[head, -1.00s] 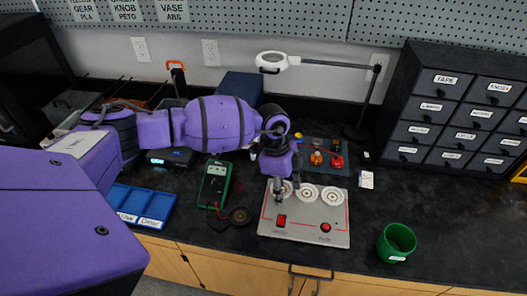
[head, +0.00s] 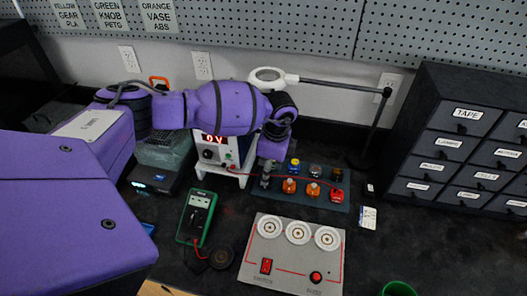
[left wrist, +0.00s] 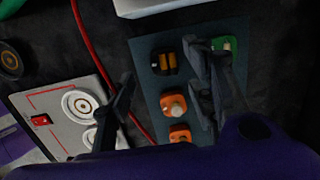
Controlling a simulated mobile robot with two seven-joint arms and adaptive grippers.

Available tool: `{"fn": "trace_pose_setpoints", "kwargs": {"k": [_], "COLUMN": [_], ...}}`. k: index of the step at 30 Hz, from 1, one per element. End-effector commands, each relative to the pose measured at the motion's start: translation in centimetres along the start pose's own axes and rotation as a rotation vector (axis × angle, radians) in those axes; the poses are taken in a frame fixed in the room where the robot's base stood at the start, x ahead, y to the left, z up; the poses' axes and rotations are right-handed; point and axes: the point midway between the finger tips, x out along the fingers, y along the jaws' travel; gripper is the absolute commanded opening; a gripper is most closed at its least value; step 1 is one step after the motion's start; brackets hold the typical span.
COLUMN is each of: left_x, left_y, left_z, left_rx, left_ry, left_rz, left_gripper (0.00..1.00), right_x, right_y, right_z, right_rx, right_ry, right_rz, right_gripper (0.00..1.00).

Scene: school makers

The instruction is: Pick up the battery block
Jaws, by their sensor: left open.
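The battery block (left wrist: 166,62), a dark block with two orange-brown cells, sits at one end of the dark mat (left wrist: 146,48) in the left wrist view. My left gripper (left wrist: 160,64) is open, with one finger on each side of the block in that view. I cannot tell how far above it the fingertips are or whether they touch it. In the head view my left gripper (head: 265,181) is at the left end of the mat (head: 341,207) and largely hides the block. My right gripper is not in view.
Orange blocks (head: 313,190) and a red block (head: 336,195) stand close by on the mat. A grey panel with white discs (head: 281,268) lies in front. A power supply (head: 210,152) on a white stand is behind left, with a red wire nearby. A multimeter (head: 196,216) lies left.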

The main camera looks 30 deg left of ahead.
Motion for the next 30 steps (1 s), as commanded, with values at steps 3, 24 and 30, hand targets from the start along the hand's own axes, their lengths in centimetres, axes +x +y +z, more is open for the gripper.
{"fn": "trace_pose_setpoints", "kwargs": {"k": [3, 24, 30], "left_x": [1.3, 5.1, 5.0], "left_y": [0.1, -0.1, -0.1], "left_z": [-0.1, -0.3, -0.3], "left_rx": [0.000, 0.000, 0.000], "left_ry": [0.000, 0.001, 0.001], "left_rz": [0.003, 0.001, 0.001], "left_gripper": [0.49, 0.23, 0.03], "right_x": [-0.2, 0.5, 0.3], "right_y": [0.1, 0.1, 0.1], "right_z": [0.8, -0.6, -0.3], "right_rx": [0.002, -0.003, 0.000], "right_ry": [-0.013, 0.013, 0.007], "right_rz": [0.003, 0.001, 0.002], "right_gripper": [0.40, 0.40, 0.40]}}
